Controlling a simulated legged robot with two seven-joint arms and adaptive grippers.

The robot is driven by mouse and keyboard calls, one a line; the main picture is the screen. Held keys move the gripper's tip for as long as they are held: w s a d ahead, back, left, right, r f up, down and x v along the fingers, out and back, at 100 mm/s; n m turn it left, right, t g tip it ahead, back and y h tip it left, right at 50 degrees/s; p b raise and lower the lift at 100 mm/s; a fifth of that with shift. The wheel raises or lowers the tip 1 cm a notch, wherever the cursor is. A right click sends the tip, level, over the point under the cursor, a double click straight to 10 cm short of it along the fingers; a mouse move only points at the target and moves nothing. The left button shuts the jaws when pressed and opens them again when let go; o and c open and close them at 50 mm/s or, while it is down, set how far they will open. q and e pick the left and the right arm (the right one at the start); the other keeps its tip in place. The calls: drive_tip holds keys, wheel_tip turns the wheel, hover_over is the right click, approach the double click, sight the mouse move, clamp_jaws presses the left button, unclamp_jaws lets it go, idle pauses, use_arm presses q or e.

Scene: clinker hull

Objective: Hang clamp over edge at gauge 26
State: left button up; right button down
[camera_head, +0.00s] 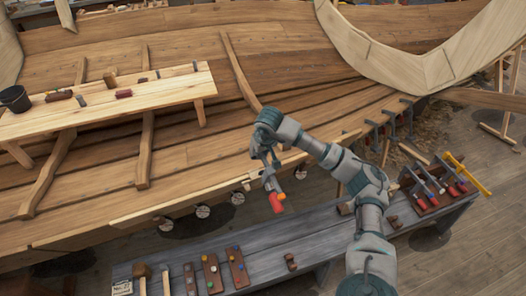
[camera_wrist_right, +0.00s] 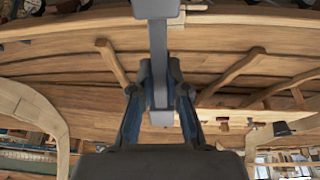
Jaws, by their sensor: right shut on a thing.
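My right gripper (camera_head: 266,157) is shut on a clamp (camera_head: 272,184), which hangs below it with a red and orange handle at the low end. In the right wrist view, the two fingers (camera_wrist_right: 160,108) pinch the clamp's grey bar (camera_wrist_right: 157,50). The clamp is in front of the pale plank edge (camera_head: 190,200) of the hull; I cannot tell whether they touch. Round white gauges (camera_head: 202,211) sit under this edge at intervals, and one (camera_head: 300,172) is right of the clamp. Their numbers are too small to read. My left gripper is not in view.
Several clamps (camera_head: 388,120) hang on the edge at the right. A rack of clamps (camera_head: 433,186) stands on the grey bench (camera_head: 325,224), which also holds mallets (camera_head: 142,272) and tool boards (camera_head: 212,272). A wooden staging plank (camera_head: 150,92) with a bucket (camera_head: 15,98) is at left.

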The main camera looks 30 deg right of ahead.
sight(258, 170)
drive_tip(key=shift+s+b+x, duration=0.1)
drive_tip(key=shift+b+x, duration=0.55)
drive_tip(key=shift+x, duration=0.25)
drive_tip(key=shift+s+b+x, duration=0.15)
drive_tip(key=shift+b+x, duration=0.5)
drive_tip(key=shift+x, duration=0.2)
drive_tip(key=shift+a+f+b, duration=0.3)
drive_tip(key=shift+f+b, duration=0.3)
drive_tip(key=shift+f, duration=0.3)
drive_tip(key=f, duration=0.1)
drive_tip(key=w+f+b, duration=0.1)
drive_tip(key=w+d+f+b, duration=0.1)
drive_tip(key=shift+w+d+f, duration=0.1)
drive_tip(key=shift+w+f, duration=0.15)
drive_tip(key=shift+f, duration=0.15)
drive_tip(key=shift+d+f, duration=0.15)
drive_tip(key=shift+f, duration=0.15)
drive_tip(key=shift+f+b, duration=0.55)
drive_tip(key=shift+b, duration=0.05)
drive_tip(key=shift+w+a+f+b, duration=0.35)
drive_tip(key=shift+w+f, duration=0.1)
drive_tip(key=shift+f, duration=0.25)
drive_tip(key=shift+d+f, duration=0.1)
drive_tip(key=shift+d+f, duration=0.1)
drive_tip(key=shift+d, duration=0.15)
drive_tip(key=shift+a+f, duration=0.15)
